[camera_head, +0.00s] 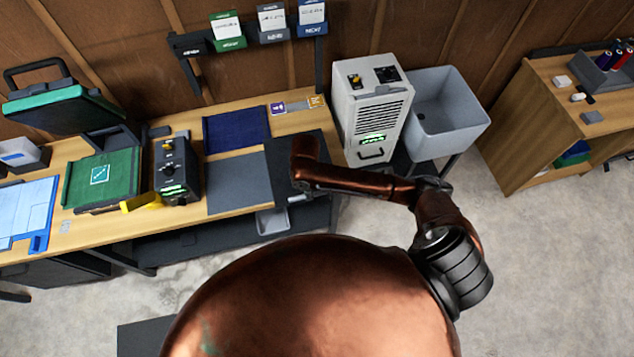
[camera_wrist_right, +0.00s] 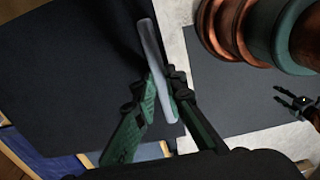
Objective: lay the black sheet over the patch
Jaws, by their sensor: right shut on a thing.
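The black sheet (camera_head: 280,172) lies at the bench's right end, partly hidden under my right arm. It fills much of the right wrist view (camera_wrist_right: 75,75). There my right gripper (camera_wrist_right: 158,80) is shut on a light grey strip (camera_wrist_right: 150,45) at the sheet's edge. In the head view the arm mostly hides this gripper. My left gripper (camera_wrist_right: 280,97) shows small at the wrist view's right edge, with its fingers apart.
A black control box (camera_head: 175,170), a grey mat (camera_head: 237,183) and a blue mat (camera_head: 236,128) lie between pad and sheet. The raised green press lid (camera_head: 60,108) stands behind the pad. A grey cabinet (camera_head: 372,110) and sink (camera_head: 443,108) stand right of the bench.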

